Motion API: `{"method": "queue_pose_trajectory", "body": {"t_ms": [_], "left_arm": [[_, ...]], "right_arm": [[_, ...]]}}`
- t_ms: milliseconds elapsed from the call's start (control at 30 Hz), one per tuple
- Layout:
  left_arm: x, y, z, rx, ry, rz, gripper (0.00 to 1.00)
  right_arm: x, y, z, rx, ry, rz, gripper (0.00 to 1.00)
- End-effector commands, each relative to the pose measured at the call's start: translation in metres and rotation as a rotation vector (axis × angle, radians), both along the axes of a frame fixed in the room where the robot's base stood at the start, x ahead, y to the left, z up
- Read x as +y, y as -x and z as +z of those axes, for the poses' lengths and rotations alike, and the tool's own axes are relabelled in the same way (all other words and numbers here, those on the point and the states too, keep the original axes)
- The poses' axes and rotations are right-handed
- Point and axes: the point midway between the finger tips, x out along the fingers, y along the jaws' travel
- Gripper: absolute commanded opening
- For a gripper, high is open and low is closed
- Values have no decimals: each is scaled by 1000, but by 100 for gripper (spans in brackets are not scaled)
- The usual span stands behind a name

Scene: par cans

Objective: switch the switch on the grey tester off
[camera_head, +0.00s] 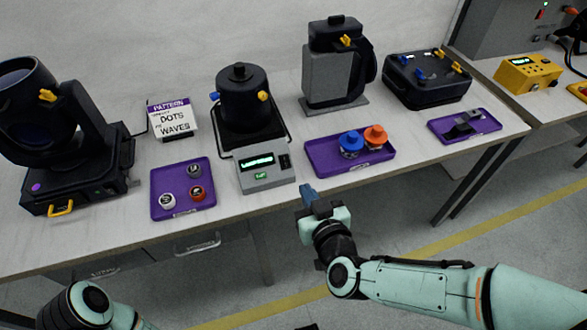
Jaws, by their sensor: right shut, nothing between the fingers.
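The grey tester (248,181) stands at the front middle of the table, below a black lamp. It has a lit green display (257,162), a small green-lit spot on its front, and a dark switch (285,161) at its right end. Which way the switch is set is too small to tell. My right gripper (308,192) is shut and empty, its blue-grey fingertips just right of and in front of the tester, apart from it in the picture. Part of my left arm shows at the bottom left, but its gripper does not show.
A purple tray (163,184) with several small round parts lies left of the tester. Another purple tray (336,171) with a blue and an orange knobbed part lies to its right. A black lamp (243,100) stands behind. A small purple tray (489,126) is farther right.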

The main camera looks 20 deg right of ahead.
Motion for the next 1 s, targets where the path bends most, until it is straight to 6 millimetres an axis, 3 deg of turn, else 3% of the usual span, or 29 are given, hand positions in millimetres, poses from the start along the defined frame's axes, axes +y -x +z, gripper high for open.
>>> {"method": "queue_pose_trajectory", "body": {"t_ms": [367,467,833,1000], "left_arm": [[0,1,3,3,0,-1,100],[0,2,6,7,2,-1,100],[0,-2,-6,-7,-2,2,100],[6,-15,-19,-43,-18,16,100]], "right_arm": [[0,-10,-3,4,0,0,0],[1,-22,-6,6,2,1,0],[3,-98,-29,3,1,-1,0],[4,-110,-52,5,1,0,0]]}}
